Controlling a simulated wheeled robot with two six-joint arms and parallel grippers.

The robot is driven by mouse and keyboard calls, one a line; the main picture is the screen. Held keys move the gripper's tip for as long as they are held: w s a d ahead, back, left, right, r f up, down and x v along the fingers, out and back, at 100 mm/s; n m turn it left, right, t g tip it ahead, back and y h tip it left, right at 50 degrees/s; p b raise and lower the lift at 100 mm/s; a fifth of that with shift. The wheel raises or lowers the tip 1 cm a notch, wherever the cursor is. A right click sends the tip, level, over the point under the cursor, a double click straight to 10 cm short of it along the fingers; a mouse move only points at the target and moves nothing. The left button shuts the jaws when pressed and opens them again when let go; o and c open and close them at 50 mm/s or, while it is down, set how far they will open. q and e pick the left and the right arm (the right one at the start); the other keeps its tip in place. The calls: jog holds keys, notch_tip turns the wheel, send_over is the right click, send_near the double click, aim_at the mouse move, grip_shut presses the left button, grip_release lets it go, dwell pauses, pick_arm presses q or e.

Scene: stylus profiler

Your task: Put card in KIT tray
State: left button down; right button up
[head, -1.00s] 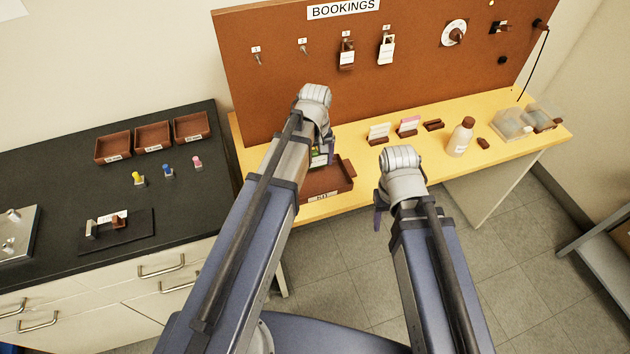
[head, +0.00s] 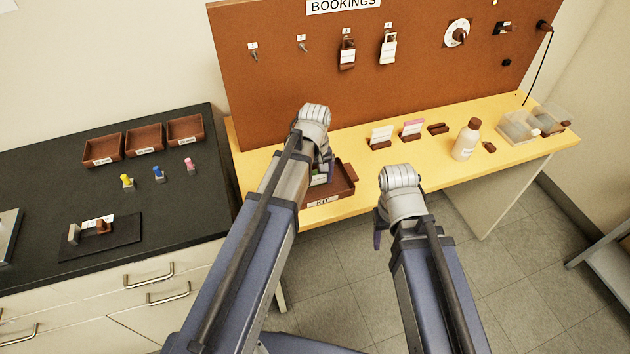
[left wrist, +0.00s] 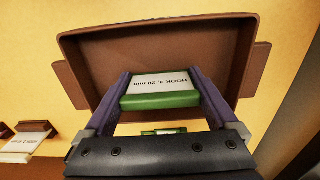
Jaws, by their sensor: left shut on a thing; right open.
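The KIT tray (head: 342,186) is a brown tray on the yellow bench, partly hidden behind my left arm. It fills the upper part of the left wrist view (left wrist: 85,50). My left gripper (left wrist: 160,92) is shut on a white card with a green edge (left wrist: 160,83), printed "HOOK 3, 20 mm". In the left wrist view the card appears over the tray's interior; I cannot tell whether it touches the floor. In the head view the left gripper (head: 320,172) is at the tray, mostly hidden. My right gripper (head: 378,228) is open in front of the bench, its fingers mostly hidden.
Two cards in brown holders (head: 381,136) (head: 413,129), a bottle (head: 466,140) and clear boxes (head: 521,125) stand along the bench right of the tray. The brown BOOKINGS board (head: 280,80) rises behind. A dark counter (head: 60,180) with small trays (head: 145,140) lies left.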

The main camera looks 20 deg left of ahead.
aim_at(315, 171)
pick_arm(q)
jog(key=shift+f, duration=0.25)
grip_release()
jog(key=shift+r, duration=0.1)
jog(key=shift+r, duration=0.1)
notch_tip(315, 171, up, 12)
jog(key=p, duration=1.2)
jog(key=shift+r, duration=0.1)
jog(key=s+d+m+y, duration=0.1)
jog(key=s+d+m, duration=0.9)
jog(key=s, duration=0.4)
jog(key=shift+s+d+m, duration=0.2)
jog(key=shift+d+m, duration=0.05)
jog(key=shift+m, duration=0.05)
